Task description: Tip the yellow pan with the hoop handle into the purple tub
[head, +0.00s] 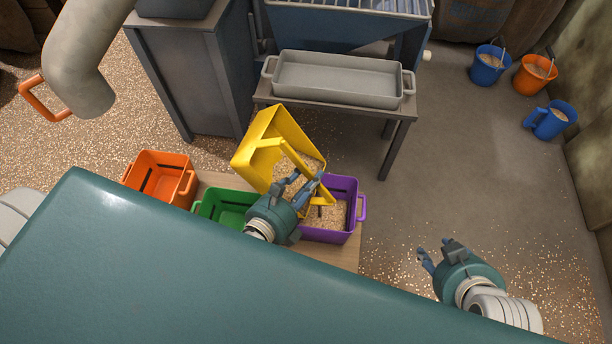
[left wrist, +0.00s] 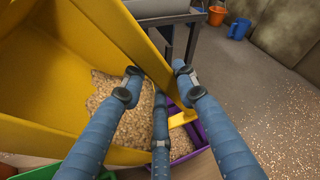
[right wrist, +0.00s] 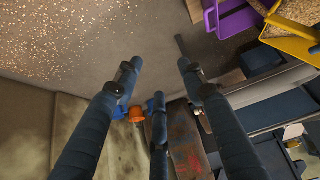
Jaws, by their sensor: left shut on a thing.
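The yellow pan (head: 255,168) is steeply tilted, its open side turned toward the purple tub (head: 328,237). Its lower right edge is over the tub, and pale grain lies at the pan's low end. Grain also lies in the tub. My left gripper (head: 308,184) is shut on the pan's hoop handle (head: 292,152); the left wrist view shows the yellow bar (left wrist: 150,62) between the fingers. The gripper hides part of the tub. My right gripper (head: 432,252) is open and empty above the floor, right of the tub and apart from it.
A green tub (head: 224,207) and an orange tub (head: 160,180) stand left of the purple one on a wooden board. A grey tray (head: 338,82) sits on a stand behind. Buckets (head: 488,66) stand far right. Floor at right is open, with scattered grain.

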